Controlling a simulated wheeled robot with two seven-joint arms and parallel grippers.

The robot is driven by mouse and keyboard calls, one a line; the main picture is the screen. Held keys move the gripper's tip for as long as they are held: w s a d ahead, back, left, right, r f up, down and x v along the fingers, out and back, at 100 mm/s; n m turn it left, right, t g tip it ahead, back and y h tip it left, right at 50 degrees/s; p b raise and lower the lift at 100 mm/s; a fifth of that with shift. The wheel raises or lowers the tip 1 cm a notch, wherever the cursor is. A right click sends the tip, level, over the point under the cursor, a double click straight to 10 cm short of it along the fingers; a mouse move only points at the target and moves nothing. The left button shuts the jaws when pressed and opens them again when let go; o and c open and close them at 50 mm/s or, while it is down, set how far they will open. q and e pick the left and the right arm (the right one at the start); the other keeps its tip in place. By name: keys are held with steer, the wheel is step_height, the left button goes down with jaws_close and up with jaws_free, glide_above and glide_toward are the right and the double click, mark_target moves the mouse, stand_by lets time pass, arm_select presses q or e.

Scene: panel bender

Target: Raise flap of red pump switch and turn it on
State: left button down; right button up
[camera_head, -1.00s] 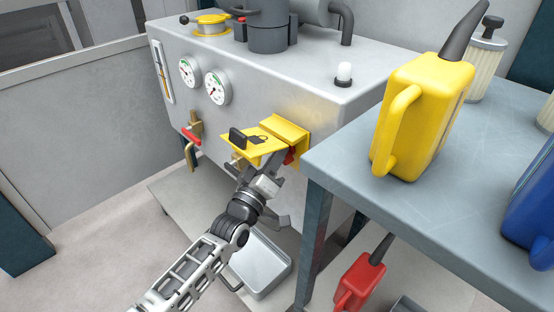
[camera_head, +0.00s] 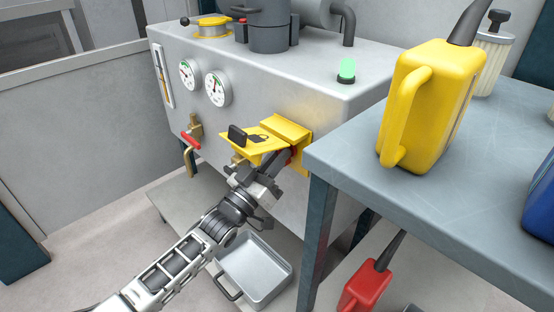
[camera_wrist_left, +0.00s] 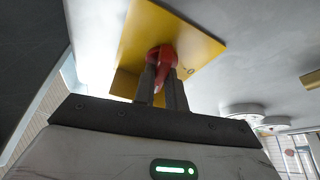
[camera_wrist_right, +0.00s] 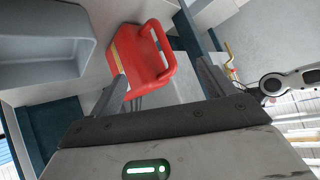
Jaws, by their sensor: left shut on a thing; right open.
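The yellow switch housing (camera_head: 288,130) sits on the front of the grey cabinet. Its yellow flap (camera_head: 268,145) sticks out from the front, with a black padlock (camera_head: 237,135) on it. The red pump switch (camera_head: 293,152) shows only as a sliver under the housing. My left gripper (camera_head: 281,160) reaches up beneath the flap. In the left wrist view the fingers of my left gripper (camera_wrist_left: 160,88) are shut on the red switch handle (camera_wrist_left: 165,60) in front of the yellow plate (camera_wrist_left: 195,35). My right gripper (camera_wrist_right: 163,85) is open and empty, seen only in its wrist view.
A lamp (camera_head: 346,70) on the cabinet top glows green. Two gauges (camera_head: 217,88) and a red-handled valve (camera_head: 190,140) are left of the switch. A table (camera_head: 340,165) with a yellow can (camera_head: 425,110) stands close right. A tray (camera_head: 255,270) and red can (camera_head: 365,287) lie below.

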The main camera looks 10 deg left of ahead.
stand_by(0.3)
arm_select(q)
steer(key=c, duration=1.4)
jaws_free()
steer(key=shift+c, duration=0.2)
steer(key=p+v, duration=0.1)
steer(key=v, duration=1.5)
arm_select(e)
steer(key=shift+s+d+r+t, duration=0.1)
steer(key=shift+d+r+t, duration=0.1)
steer(key=shift+r, duration=0.4)
steer(key=shift+d+r+t, duration=0.2)
steer(key=shift+r, duration=0.35)
arm_select(q)
steer(key=shift+r, duration=0.1)
arm_select(e)
steer(key=shift+a+f, duration=0.1)
steer(key=shift+f, duration=0.05)
